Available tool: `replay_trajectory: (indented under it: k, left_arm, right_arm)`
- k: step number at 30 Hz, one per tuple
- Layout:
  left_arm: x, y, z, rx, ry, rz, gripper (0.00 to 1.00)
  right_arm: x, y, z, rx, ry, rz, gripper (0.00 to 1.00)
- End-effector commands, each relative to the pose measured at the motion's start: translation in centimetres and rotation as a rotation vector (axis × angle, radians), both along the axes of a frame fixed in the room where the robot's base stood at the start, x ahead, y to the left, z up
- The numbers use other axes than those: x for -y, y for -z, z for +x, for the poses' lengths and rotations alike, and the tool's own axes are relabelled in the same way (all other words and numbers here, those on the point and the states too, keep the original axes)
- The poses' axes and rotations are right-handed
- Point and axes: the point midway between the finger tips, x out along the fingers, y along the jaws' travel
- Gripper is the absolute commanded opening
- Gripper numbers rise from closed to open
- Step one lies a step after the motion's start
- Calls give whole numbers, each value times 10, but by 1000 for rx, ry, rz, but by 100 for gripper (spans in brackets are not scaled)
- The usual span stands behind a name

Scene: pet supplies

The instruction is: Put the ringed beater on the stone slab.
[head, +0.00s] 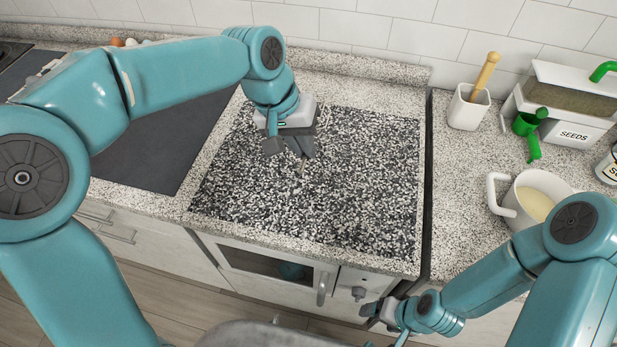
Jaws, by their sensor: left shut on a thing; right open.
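The stone slab (365,190) is a dark, black-and-white speckled panel set in the lighter counter at the centre of the head view. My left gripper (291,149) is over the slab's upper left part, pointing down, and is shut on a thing. A thin pale piece, probably the ringed beater (302,169), shows just below the fingers. Its thin parts blend into the speckle, so I cannot tell its full shape or whether it touches the slab. My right gripper (371,314) is open, low in front of the counter by the cabinet.
A dark hob (165,145) lies left of the slab. To the right stand a white cup with a wooden-handled tool (469,107), a seed box (575,130), a green scoop (530,128) and a white mug (540,195). Most of the slab is clear.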

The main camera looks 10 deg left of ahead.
Motion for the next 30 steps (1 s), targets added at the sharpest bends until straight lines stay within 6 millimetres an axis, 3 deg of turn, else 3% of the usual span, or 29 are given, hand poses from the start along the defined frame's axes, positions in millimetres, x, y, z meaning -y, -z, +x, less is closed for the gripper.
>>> replay_trajectory:
  k: [3,9,14,21,30]
  left_arm:
    - [-1,36,-3,-7,-1,2,0]
    - [0,77,-3,-2,0,1,0]
    - [1,91,-1,-1,-1,1,0]
    - [2,126,0,-2,0,1,0]
    - [3,130,2,1,1,1,0]
  right_arm:
    - [0,0,0,0,0,0,75]
    - [0,-1,0,0,0,0,75]
    - [0,-1,0,0,0,0,75]
    - [0,-3,0,0,0,0,75]
    - [0,-2,0,0,0,0,75]
